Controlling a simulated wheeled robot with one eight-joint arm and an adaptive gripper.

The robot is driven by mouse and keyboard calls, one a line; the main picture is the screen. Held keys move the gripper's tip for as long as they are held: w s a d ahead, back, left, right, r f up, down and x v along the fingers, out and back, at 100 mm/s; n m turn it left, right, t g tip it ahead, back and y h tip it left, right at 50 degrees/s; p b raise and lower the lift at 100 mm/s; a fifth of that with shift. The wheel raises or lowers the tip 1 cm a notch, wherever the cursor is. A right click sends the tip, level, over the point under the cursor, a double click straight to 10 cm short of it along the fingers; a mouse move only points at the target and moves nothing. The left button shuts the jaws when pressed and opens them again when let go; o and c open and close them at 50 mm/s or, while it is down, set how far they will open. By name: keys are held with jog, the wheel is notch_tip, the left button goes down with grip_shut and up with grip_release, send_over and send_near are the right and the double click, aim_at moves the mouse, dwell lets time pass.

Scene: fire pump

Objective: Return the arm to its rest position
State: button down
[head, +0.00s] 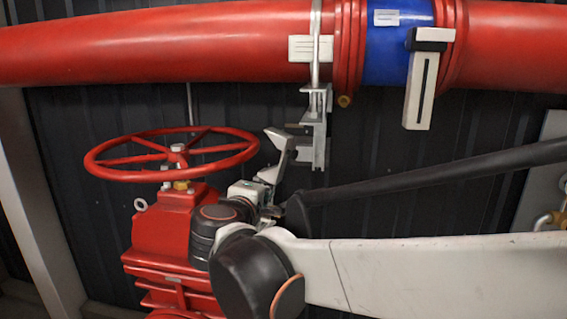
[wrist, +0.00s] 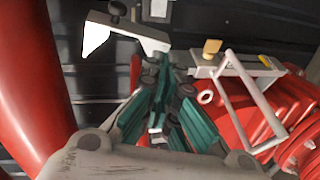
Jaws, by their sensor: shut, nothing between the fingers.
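My gripper (head: 272,170) is in the middle of the head view, just right of the red handwheel (head: 172,152) and below the red pipe (head: 180,45). In the wrist view its green-sided fingers (wrist: 158,68) converge and are shut, with nothing between them. My arm is bent: a pale link comes in from the right and folds back at a dark joint below the gripper. That joint hides part of the red valve body (head: 165,235) under the wheel.
A blue pipe section (head: 397,45) carries a white lever (head: 421,92) with a black top, hanging down. A metal bracket (head: 318,135) hangs from the pipe close to my gripper. A dark ribbed wall is behind. A panel with a brass fitting (head: 543,222) stands at the right edge.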

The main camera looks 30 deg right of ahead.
jog(key=s+d+f+m+g+y+b, duration=0.1)
jog(key=s+f+m+g+y+b, duration=0.15)
jog(key=s+f+b, duration=0.65)
jog(key=s+d+f+m+g+y+b, duration=0.2)
jog(key=s+f+m, duration=0.1)
jog(key=f, duration=1.2)
jog(key=s+a+f+m+y+b, duration=0.2)
jog(key=s+a+f+b, duration=0.1)
jog(key=f, duration=0.4)
jog(key=s+a+f+m+y+b, duration=0.1)
jog(key=s+a+f+y+b, duration=0.2)
jog(key=s+f+b, duration=0.2)
notch_tip(320, 180, down, 2)
jog(key=shift+s+a+f+m+g, duration=0.15)
jog(key=shift+a+f+m+g, duration=0.1)
jog(key=shift+a+m+g, duration=0.15)
jog(key=shift+d, duration=0.1)
